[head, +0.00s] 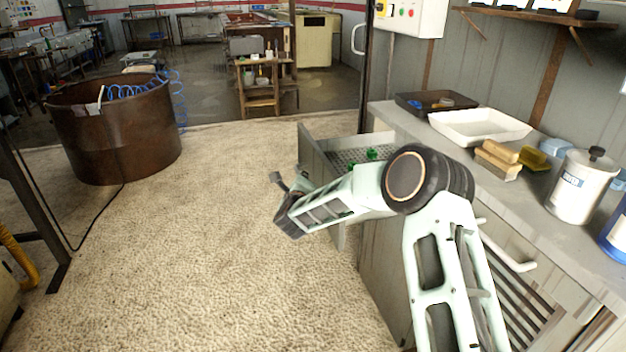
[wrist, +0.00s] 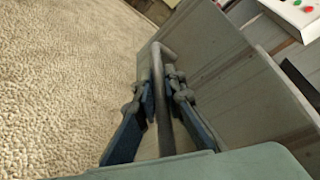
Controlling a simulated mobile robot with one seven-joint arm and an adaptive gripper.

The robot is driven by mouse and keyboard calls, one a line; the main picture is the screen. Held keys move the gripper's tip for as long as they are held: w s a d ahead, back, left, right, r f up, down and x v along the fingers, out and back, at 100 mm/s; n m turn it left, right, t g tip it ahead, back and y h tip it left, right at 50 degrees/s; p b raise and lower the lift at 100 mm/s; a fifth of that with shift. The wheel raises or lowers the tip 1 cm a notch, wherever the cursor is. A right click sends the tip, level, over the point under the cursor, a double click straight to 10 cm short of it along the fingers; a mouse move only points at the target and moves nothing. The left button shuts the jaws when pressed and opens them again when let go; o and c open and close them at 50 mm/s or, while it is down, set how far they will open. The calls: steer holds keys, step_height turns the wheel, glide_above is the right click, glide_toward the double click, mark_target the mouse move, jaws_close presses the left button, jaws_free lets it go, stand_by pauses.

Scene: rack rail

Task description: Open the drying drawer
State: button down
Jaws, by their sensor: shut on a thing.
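The drying drawer (head: 312,150) stands pulled out from the grey cabinet, its front panel facing the carpet side. Its perforated floor (head: 345,157) shows, with small green items on it. My gripper (head: 283,192) is at the outer side of the drawer front, and my arm hides part of the drawer. In the wrist view my gripper's fingers (wrist: 160,88) are shut on the drawer's bar handle (wrist: 158,65), one finger on each side. The drawer front (wrist: 225,90) fills the right of that view. The handle is mostly hidden in the head view.
The worktop (head: 400,120) holds a dark tray (head: 435,103), a white tray (head: 480,126), sponges (head: 497,160) and a white canister (head: 582,185). Another cabinet handle (head: 510,250) juts out below. A rusty drum (head: 115,130) stands at left. The carpet (head: 230,220) between is clear.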

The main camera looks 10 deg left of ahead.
steer(key=shift+s+a, duration=0.15)
steer(key=shift+a, duration=0.1)
steer(key=c, duration=2)
jaws_free()
steer(key=v, duration=1.2)
steer(key=shift+r, duration=0.15)
